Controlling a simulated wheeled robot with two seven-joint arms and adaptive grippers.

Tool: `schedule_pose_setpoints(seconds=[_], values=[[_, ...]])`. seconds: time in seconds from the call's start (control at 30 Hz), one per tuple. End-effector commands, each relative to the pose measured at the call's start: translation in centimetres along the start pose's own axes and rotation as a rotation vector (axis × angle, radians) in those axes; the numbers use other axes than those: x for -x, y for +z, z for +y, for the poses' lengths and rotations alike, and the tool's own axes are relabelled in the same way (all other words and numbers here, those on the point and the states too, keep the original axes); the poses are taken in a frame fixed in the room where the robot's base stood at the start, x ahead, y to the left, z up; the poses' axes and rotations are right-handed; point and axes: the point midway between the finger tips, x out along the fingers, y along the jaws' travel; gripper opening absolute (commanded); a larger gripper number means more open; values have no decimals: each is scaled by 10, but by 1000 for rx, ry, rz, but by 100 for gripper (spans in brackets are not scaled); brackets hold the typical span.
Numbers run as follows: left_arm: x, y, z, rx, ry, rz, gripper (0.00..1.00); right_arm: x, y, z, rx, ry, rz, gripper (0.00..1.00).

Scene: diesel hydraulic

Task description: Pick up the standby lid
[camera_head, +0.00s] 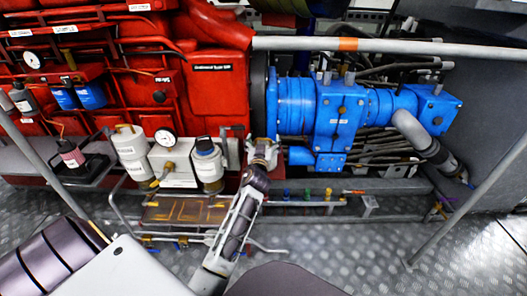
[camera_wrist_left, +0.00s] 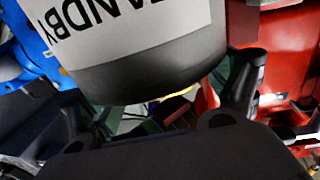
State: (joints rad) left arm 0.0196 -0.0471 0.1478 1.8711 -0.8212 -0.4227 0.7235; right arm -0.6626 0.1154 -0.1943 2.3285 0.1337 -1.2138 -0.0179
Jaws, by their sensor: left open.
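In the left wrist view a pale grey, round container (camera_wrist_left: 150,35) fills the upper middle. Its partly cut-off label ends in "ANDBY", and a dark grey band (camera_wrist_left: 150,75) runs round its lower picture edge. I cannot tell if that band is the standby lid. Contact cannot be judged. My right gripper is not in view.
A red engine (camera_head: 215,85) stands behind. A white canister (camera_head: 130,150) and a gauge (camera_head: 165,137) are at the left. A blue pump (camera_head: 340,110) is at the right. Grey handrails (camera_head: 400,47) cross the space, and the tread-plate floor (camera_head: 350,250) is clear at the right.

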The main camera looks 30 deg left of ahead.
Motion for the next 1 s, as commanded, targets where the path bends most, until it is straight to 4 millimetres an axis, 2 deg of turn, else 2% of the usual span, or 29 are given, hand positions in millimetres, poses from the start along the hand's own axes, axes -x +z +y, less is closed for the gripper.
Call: schedule_pose_setpoints(seconds=[0.17,0.37,0.9,0.97,1.0], values=[[0,0,0,0,0,0,89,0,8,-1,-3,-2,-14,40],[0,0,0,0,0,0,89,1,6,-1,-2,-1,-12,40],[0,0,0,0,0,0,19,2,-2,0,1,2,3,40],[0,0,0,0,0,0,12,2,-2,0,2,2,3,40],[0,-1,0,0,0,2,12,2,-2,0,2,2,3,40]])
